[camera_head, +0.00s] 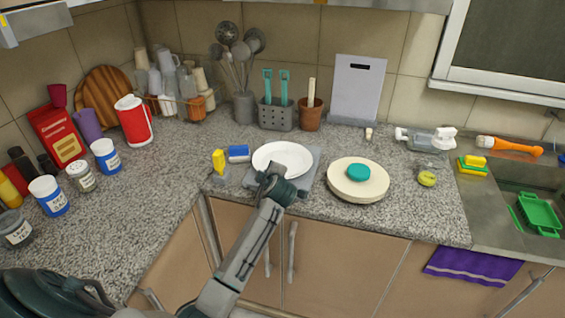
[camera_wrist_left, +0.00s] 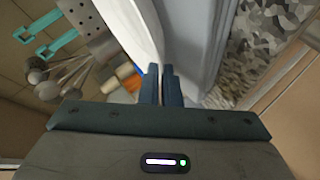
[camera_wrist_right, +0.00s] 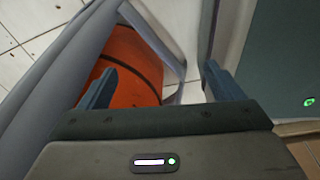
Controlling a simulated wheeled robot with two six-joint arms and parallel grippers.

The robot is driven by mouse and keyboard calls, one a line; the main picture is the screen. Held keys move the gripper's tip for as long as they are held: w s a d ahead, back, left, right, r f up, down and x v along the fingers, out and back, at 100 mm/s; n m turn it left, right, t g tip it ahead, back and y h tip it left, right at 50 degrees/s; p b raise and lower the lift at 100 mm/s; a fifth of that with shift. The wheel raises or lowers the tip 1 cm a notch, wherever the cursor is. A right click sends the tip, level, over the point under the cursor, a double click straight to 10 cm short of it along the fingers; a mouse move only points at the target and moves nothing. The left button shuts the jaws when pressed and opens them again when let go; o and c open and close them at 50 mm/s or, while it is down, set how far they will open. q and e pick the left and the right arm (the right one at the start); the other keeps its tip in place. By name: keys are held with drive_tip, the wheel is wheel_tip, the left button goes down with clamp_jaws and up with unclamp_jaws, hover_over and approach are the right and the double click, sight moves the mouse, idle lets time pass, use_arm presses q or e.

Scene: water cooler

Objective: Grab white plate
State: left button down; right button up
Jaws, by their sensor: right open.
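The white plate (camera_head: 282,157) lies over a grey tray-like base (camera_head: 310,178) on the counter, near its front edge. My left gripper (camera_head: 272,170) is at the plate's front rim. In the left wrist view the fingers of my left gripper (camera_wrist_left: 161,85) are almost together, with the rim of the white plate (camera_wrist_left: 148,30) running down between their tips. The tips partly hide how the rim sits. My right gripper (camera_wrist_right: 157,85) is open and empty, away from the counter, and is out of the head view.
A round cream board (camera_head: 340,188) with a teal disc (camera_head: 359,172) stands right of the plate. A yellow bottle (camera_head: 219,163) and a blue sponge (camera_head: 238,153) are to its left. A utensil caddy (camera_head: 277,115) stands behind. An orange ball (camera_wrist_right: 130,65) is near my right gripper.

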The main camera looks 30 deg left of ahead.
idle(0.4)
use_arm(q)
drive_tip(key=shift+w+r+b, duration=0.1)
drive_tip(key=shift+r+b, duration=0.4)
drive_tip(key=shift+r, duration=0.35)
drive_tip(key=shift+r+b, duration=0.3)
drive_tip(key=shift+r, duration=0.4)
drive_tip(key=s+d+r+b, duration=0.1)
drive_tip(key=s+d+b, duration=0.3)
drive_tip(key=s+d, duration=0.5)
drive_tip(key=shift+s+d+r, duration=0.25)
drive_tip(key=shift+s+r, duration=0.15)
drive_tip(key=shift+s, duration=1.6)
use_arm(e)
drive_tip(key=shift+w+d+f, duration=0.1)
drive_tip(key=shift+w+f, duration=0.2)
drive_tip(key=shift+f, duration=0.5)
drive_tip(key=shift+w+a+f, duration=0.1)
drive_tip(key=shift+w+f, duration=0.2)
drive_tip(key=shift+f, duration=0.55)
drive_tip(key=shift+w+d+f, duration=0.1)
drive_tip(key=shift+w+f, duration=0.2)
drive_tip(key=shift+f, duration=0.5)
